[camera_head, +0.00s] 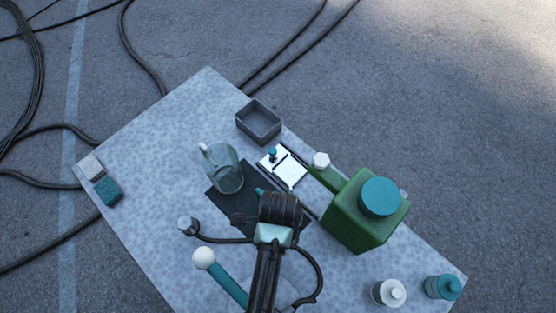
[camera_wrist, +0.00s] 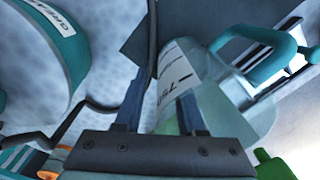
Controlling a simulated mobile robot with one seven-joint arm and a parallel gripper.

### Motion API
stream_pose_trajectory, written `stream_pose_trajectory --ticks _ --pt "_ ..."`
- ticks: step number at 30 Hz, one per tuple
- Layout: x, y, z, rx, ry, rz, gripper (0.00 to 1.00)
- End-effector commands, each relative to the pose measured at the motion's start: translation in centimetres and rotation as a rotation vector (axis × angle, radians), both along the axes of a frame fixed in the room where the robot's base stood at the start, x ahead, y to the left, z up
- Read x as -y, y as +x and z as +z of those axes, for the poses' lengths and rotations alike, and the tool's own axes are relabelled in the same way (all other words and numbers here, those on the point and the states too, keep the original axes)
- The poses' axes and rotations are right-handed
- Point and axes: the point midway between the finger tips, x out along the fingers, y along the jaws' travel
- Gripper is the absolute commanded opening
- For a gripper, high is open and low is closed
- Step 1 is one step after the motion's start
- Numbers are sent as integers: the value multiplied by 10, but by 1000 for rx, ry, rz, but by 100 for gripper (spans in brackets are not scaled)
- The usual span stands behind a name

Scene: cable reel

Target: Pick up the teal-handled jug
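The clear jug (camera_wrist: 225,105) lies just beyond my gripper in the wrist view, with its teal handle (camera_wrist: 250,42) on the far right side and a printed pale label facing me. My gripper (camera_wrist: 160,100) is open, its two dark fingers apart. The left finger is beside the jug's left edge and the right finger overlaps its body; I cannot tell whether they touch it. In the head view my gripper (camera_head: 277,208) covers most of this jug; only a bit of teal (camera_head: 262,193) shows beside it.
A green can (camera_head: 350,222) stands right, a white pad (camera_head: 288,172) and grey tray (camera_head: 258,122) behind. A white-knobbed teal thing (camera_head: 228,284) is front left. Bottles stand front right.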

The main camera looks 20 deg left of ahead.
Motion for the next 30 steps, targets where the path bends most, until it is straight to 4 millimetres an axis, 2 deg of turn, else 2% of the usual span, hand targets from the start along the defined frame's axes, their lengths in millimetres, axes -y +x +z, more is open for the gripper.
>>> stream_pose_trajectory --ticks 3,10,17,30 --pt "0 0 -7 1 0 0 39" --pt "0 0 -8 2 1 0 39" --pt "0 0 -7 2 1 0 0" --pt "0 0 -7 2 1 0 0"
